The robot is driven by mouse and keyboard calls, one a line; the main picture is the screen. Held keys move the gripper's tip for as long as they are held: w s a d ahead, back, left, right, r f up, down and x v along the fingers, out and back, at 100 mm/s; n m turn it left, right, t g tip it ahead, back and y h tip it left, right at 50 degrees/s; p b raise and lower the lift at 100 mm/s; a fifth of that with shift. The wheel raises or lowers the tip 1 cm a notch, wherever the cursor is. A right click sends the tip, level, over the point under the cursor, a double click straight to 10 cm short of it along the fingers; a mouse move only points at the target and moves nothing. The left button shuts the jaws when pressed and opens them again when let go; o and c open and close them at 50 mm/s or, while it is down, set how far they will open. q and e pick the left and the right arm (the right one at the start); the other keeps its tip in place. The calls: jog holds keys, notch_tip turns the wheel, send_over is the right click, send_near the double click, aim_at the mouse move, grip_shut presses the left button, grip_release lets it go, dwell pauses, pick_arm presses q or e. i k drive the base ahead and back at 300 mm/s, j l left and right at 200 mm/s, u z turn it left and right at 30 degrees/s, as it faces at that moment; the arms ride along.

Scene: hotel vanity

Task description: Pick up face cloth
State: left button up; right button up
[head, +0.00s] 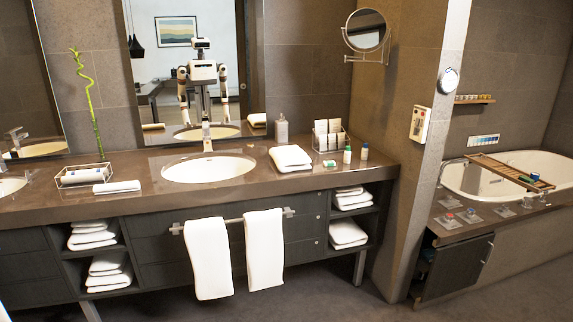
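White folded cloths lie on the vanity counter. A small flat cloth (117,186) is at the left, in front of a clear tray. A thicker folded stack (290,158) is right of the sink. I cannot tell for sure which of them is the face cloth; the small flat one looks most like it. Neither of my grippers shows directly. The mirror reflects my body and arms, but the gripper state cannot be made out there.
Two white towels (208,258) hang on a bar at the vanity's front. More folded towels (348,234) fill open shelves. Near the cloths stand a clear tray (84,176), a bamboo stalk (94,115), a sink (209,168) and small bottles (347,155). Floor in front is clear.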

aim_at(131, 185)
jog(key=i+l, duration=0.45)
jog(key=i+l+z, duration=0.1)
jog(key=i+l, duration=0.35)
jog(key=i, duration=0.15)
jog(key=i+l, duration=0.1)
jog(key=l, duration=0.15)
jog(key=i+l, duration=0.1)
jog(key=l+u, duration=0.1)
jog(key=u, duration=1.7)
jog(key=i+l+u, duration=0.1)
jog(key=u, duration=0.25)
jog(key=i+l+u, duration=0.1)
jog(key=u, duration=0.25)
jog(key=l+u, duration=0.2)
jog(key=u, duration=0.15)
jog(key=i, duration=0.05)
